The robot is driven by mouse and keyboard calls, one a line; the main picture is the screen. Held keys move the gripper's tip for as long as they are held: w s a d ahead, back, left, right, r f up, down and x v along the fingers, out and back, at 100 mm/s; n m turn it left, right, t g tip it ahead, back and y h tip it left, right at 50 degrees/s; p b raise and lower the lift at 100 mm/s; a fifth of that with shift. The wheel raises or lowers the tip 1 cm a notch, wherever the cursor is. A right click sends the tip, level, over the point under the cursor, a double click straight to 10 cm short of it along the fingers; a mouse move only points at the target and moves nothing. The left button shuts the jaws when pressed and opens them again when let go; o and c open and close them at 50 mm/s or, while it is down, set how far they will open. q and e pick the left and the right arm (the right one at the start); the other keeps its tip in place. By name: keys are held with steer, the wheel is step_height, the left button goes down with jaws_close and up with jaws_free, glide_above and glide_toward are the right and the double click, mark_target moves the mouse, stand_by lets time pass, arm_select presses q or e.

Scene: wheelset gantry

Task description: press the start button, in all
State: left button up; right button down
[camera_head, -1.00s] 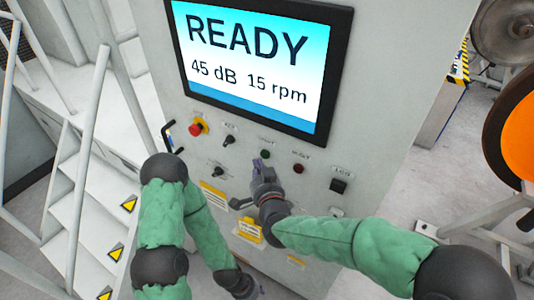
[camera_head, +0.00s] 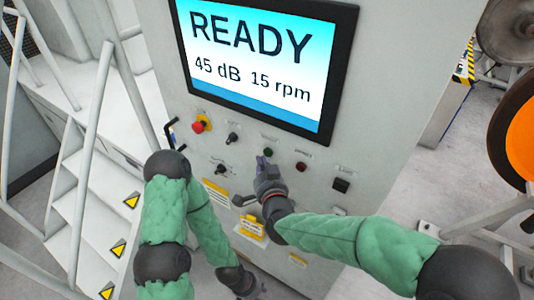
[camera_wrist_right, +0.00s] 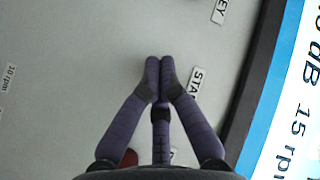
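The control panel (camera_head: 400,100) has a small green button (camera_head: 268,152) below its screen. I take it for the start button; its label is too small to read here. My right gripper (camera_head: 263,162) is just below the button in this view. In the right wrist view, the purple fingers (camera_wrist_right: 160,66) are together, with nothing visible between them. A partly hidden label reading "STA" (camera_wrist_right: 195,82) is right beside them, and the green button is not visible there. Contact cannot be told. My left gripper (camera_head: 258,290) is low at the bottom edge, its fingers unclear.
The screen (camera_head: 262,60) reads READY, 45 dB, 15 rpm. A red button (camera_head: 301,167) and a black switch (camera_head: 341,185) are right of the green one. A red emergency stop (camera_head: 198,127) and a black knob (camera_head: 232,138) are left. White stairs (camera_head: 85,200) stand left.

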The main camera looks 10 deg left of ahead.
steer(key=shift+w, duration=0.2)
stand_by(0.4)
steer(key=shift+w+d+b, duration=0.1)
steer(key=shift+w+b, duration=0.1)
steer(key=shift+b, duration=0.1)
steer(key=shift+w+d+b, duration=0.15)
steer(key=shift+w+b, duration=0.15)
steer(key=shift+w, duration=0.05)
stand_by(0.7)
steer(key=shift+s, duration=0.1)
steer(key=shift+s+a, duration=0.25)
steer(key=shift+s, duration=0.4)
stand_by(0.3)
steer(key=s, duration=0.1)
steer(key=s+a+p, duration=0.1)
steer(key=s, duration=0.2)
steer(key=shift+s+a, duration=0.35)
stand_by(0.8)
